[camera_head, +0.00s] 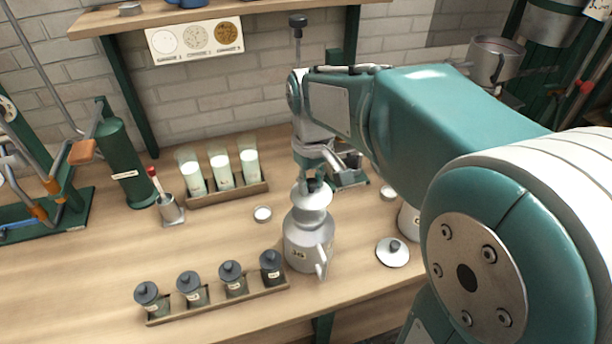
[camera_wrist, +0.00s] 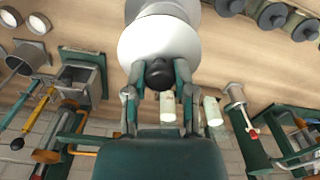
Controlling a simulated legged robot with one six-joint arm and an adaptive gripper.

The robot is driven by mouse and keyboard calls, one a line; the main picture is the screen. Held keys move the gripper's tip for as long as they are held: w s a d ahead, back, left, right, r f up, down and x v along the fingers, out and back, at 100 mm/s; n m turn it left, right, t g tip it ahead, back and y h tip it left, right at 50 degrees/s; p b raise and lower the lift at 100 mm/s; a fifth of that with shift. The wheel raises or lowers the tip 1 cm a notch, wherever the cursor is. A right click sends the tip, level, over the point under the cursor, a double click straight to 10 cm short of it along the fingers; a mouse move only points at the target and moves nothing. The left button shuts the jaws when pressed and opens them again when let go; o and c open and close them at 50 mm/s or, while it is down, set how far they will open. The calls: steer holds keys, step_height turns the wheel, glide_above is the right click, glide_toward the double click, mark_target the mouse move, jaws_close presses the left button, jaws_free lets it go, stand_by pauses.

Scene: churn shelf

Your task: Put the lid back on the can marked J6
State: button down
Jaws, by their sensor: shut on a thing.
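A metal can (camera_head: 308,246) with a side handle stands in the middle of the bench. Its small label is too blurred to read surely. My gripper (camera_head: 315,184) points down over it, shut on the dark knob of a pale round lid (camera_head: 313,200). The lid is level at the can's mouth; I cannot tell whether it touches. In the wrist view my gripper (camera_wrist: 160,78) has both fingers on the knob, and the lid (camera_wrist: 158,40) hides most of the can. A second lid (camera_head: 392,252) lies on the bench to the right, by another can (camera_head: 408,220) partly hidden by my arm.
A rack (camera_head: 218,304) of several dark-lidded jars stands in front left of the can. A wooden holder (camera_head: 230,195) with three white-filled glasses is behind left. A small white dish (camera_head: 262,214) lies near the can. Green apparatus (camera_head: 120,160) stands far left.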

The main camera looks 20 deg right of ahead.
mark_target(309, 195)
steer(key=shift+d+f, duration=0.15)
steer(key=shift+f, duration=0.65)
steer(key=shift+a+f, duration=0.4)
steer(key=shift+f, duration=0.2)
steer(key=shift+a+f, duration=0.35)
steer(key=shift+f, duration=0.2)
steer(key=shift+d+f, duration=0.1)
steer(key=shift+d, duration=0.4)
steer(key=shift+a, duration=0.3)
steer(key=shift+d, duration=0.15)
steer(key=shift+f, duration=0.1)
steer(key=shift+c, duration=1.8)
jaws_free()
